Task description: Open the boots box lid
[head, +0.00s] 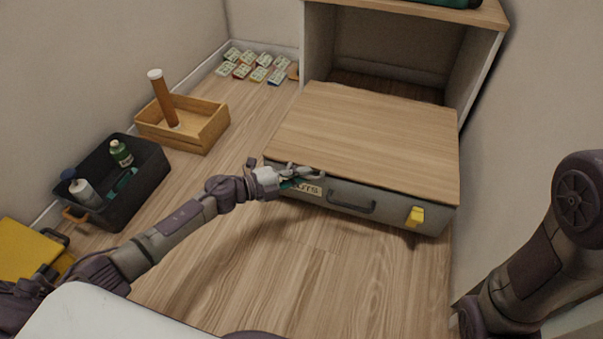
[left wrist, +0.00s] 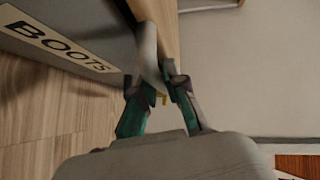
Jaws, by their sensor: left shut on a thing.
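The boots box (head: 390,210) is a wide grey box on the floor with a dark front handle, a yellow latch piece and a "BOOTS" label (head: 308,190). Its wooden lid (head: 365,135) lies flat on top, with no gap that I can see. My left gripper (head: 300,175) is at the box's front left top edge and partly covers the label. In the left wrist view the label (left wrist: 55,45) lies left of the fingers (left wrist: 155,90), which are closed around the lid's edge near the corner. My right arm shows at the right; its gripper is out of view.
A wooden shelf unit (head: 390,25) stands behind the box. A wooden crate (head: 190,130), a black bin (head: 120,190) with bottles and a yellow item (head: 28,250) stand along the left. Small packets (head: 255,65) lie at the back. The floor before the box is clear.

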